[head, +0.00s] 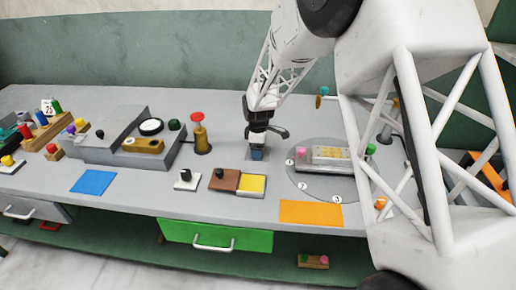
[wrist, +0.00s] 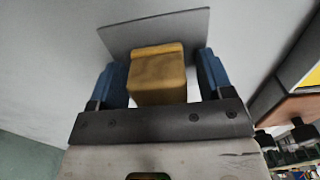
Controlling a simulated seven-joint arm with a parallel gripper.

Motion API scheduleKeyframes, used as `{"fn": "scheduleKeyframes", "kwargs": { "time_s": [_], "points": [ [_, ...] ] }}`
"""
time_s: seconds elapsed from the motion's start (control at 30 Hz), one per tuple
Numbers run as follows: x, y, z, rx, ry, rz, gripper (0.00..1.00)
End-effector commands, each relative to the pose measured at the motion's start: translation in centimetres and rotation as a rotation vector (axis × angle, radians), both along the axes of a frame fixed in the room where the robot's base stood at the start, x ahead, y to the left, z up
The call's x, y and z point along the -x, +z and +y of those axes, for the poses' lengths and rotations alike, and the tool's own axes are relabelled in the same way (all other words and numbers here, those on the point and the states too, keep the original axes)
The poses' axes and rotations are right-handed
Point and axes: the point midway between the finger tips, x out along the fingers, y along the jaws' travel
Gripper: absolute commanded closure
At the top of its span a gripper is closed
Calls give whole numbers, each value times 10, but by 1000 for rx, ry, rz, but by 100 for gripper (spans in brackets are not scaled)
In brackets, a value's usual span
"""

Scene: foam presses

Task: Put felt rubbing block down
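The felt rubbing block, a tan-yellow block (wrist: 157,78), sits between the blue fingers of my gripper (wrist: 160,85) in the wrist view. A gap shows between the block and the right finger; the left finger is very near its side. The fingers look open around it. A flat grey square plate (wrist: 150,34) lies beyond and beneath the block. In the head view my gripper (head: 257,153) points down, low at the bench top, and the block is mostly hidden by the fingers.
A red-topped post (head: 200,135) stands left.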

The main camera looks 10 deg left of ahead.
Motion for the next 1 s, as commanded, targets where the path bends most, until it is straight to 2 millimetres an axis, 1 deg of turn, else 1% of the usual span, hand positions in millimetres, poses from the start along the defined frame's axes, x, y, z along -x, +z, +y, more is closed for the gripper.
{"fn": "scheduleKeyframes", "kwargs": {
  "time_s": [0.27, 0.47, 0.67, 1.0],
  "points": [
    [0, 2, 0, 0, 0, 0, 27],
    [0, 15, 0, 0, 0, -1, 27],
    [0, 40, 0, 0, 0, -1, 27],
    [0, 95, 0, -1, 0, -2, 27]
  ]
}}
